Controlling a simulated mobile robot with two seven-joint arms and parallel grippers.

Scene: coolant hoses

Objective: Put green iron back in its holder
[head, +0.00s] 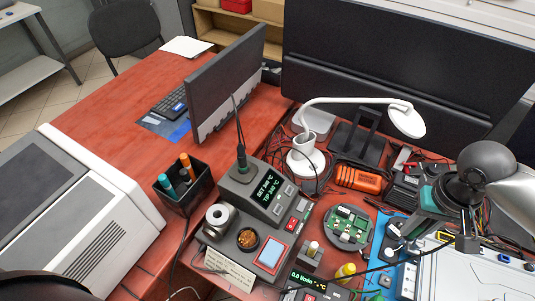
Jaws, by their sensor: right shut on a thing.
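A slim dark iron with a green band (241,150) stands upright in the stand of the grey soldering station (262,192), whose display is lit green. My right gripper (408,228) comes in from the right, over the blue mat's upper part, well to the right of the station. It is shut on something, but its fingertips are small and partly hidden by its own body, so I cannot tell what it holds. A dark cable passes below it.
A black cup (184,189) with teal and orange handles stands left of the station. A white lamp (306,160), an orange tool (358,179) and a round green circuit board (347,226) crowd the middle. The red table at upper left (125,112) has clear room.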

